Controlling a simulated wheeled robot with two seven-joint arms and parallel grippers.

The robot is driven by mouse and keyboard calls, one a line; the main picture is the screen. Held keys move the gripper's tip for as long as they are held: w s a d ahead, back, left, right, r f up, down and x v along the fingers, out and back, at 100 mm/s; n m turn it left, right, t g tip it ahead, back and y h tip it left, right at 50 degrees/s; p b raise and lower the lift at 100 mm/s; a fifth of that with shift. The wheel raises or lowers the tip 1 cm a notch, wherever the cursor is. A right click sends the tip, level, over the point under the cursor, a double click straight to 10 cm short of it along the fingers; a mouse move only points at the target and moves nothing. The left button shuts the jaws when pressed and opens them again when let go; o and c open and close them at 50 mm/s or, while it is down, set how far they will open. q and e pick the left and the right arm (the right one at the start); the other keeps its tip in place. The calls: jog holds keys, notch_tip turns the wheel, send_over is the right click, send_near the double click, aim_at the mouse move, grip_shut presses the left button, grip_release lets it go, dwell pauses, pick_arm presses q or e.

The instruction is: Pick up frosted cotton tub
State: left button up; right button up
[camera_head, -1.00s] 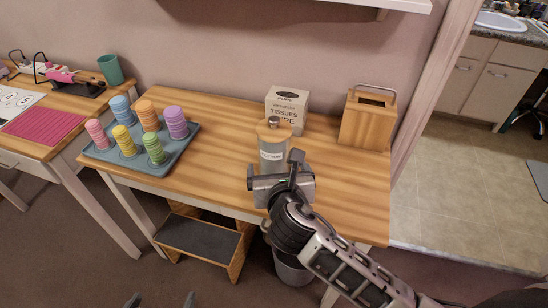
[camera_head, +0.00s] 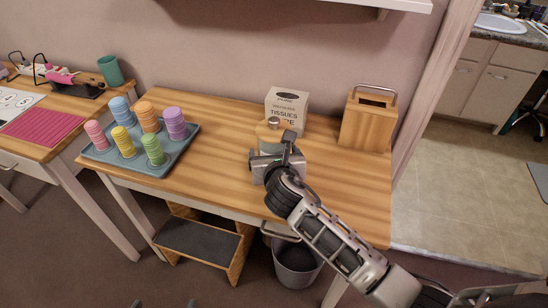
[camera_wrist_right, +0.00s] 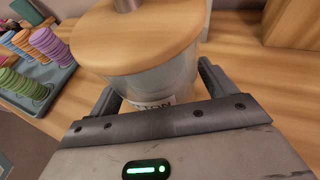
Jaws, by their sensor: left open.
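The frosted cotton tub (camera_head: 268,146) stands upright on the wooden table, with a pale wooden lid and a metal knob. It also fills the top of the right wrist view (camera_wrist_right: 165,82), where part of its label shows. My right gripper (camera_head: 282,150) is at the tub, on its near right side. In the wrist view its two fingers (camera_wrist_right: 158,90) are spread on either side of the tub's body, below the lid, and look not closed on it. My left gripper (camera_head: 163,303) shows only its fingertips at the bottom edge, apart and empty, away from the table.
A tissue box (camera_head: 288,107) stands just behind the tub. A wooden caddy (camera_head: 366,122) with a metal handle is to the right. A grey tray (camera_head: 188,148) with coloured ring stacks is on the left. A bin (camera_head: 297,268) and step stool (camera_head: 200,240) are below.

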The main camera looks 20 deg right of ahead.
jog(key=c, duration=0.8)
jog(key=shift+o, duration=0.2)
jog(key=shift+r, duration=0.15)
